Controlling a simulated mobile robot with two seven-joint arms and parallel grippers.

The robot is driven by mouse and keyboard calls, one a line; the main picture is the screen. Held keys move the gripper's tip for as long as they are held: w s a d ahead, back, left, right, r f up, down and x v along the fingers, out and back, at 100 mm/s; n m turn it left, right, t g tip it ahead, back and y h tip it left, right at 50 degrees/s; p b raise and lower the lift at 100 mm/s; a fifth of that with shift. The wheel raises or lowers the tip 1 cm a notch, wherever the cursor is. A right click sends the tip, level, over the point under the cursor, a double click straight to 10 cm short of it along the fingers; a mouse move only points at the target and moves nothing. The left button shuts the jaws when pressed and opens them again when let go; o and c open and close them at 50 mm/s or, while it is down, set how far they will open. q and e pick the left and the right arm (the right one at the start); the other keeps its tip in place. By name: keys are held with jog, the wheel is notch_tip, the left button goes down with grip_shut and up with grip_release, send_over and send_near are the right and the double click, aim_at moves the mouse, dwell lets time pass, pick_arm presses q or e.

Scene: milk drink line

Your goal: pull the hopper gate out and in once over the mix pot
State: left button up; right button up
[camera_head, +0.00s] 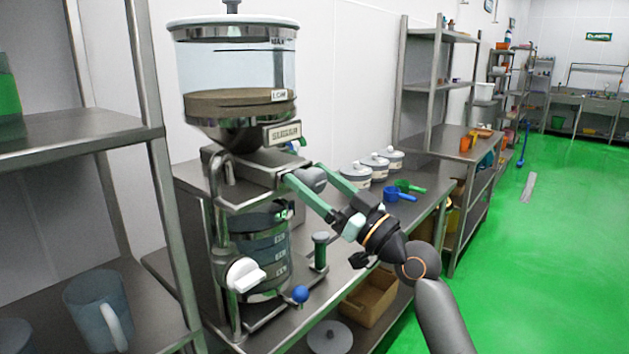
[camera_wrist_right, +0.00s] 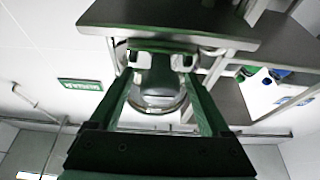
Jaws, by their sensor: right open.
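The hopper (camera_head: 237,70) is a clear drum with brown powder low inside and a metal cone below. A metal gate housing (camera_head: 243,172) sits under the cone. A grey rounded knob (camera_head: 314,179), seemingly the gate handle, sticks out on its right. My right gripper (camera_head: 305,174) is open, with its green fingers on either side of the knob. In the right wrist view the knob (camera_wrist_right: 158,88) is between the open fingers (camera_wrist_right: 158,70); contact cannot be told. A dark banded pot (camera_head: 262,246), apparently the mix pot, stands below the housing. My left gripper is not in view.
A white lever knob (camera_head: 243,275) and a blue ball (camera_head: 300,294) are at the pot's front. Lidded tubs (camera_head: 375,165) and blue and green scoops (camera_head: 400,194) lie on the bench behind my right gripper. A shelf rack (camera_head: 75,140) stands at the left.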

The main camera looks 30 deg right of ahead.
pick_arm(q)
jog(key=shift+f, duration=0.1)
pick_arm(e)
jog(key=shift+s, duration=0.1)
jog(key=shift+s+d+f, duration=0.15)
jog(key=shift+s+f, duration=0.1)
jog(key=b+v, duration=0.2)
jog(key=v, duration=0.2)
jog(key=shift+s+f, duration=0.25)
jog(key=b, duration=0.3)
send_near(320, 189)
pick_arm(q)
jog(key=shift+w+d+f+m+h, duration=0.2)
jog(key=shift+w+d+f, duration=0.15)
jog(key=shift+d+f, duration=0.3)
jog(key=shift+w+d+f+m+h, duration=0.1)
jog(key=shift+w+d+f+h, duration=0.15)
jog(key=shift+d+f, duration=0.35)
pick_arm(e)
jog(key=shift+s+d+r, duration=0.15)
jog(key=shift+s+d, duration=0.15)
jog(key=shift+s, duration=0.1)
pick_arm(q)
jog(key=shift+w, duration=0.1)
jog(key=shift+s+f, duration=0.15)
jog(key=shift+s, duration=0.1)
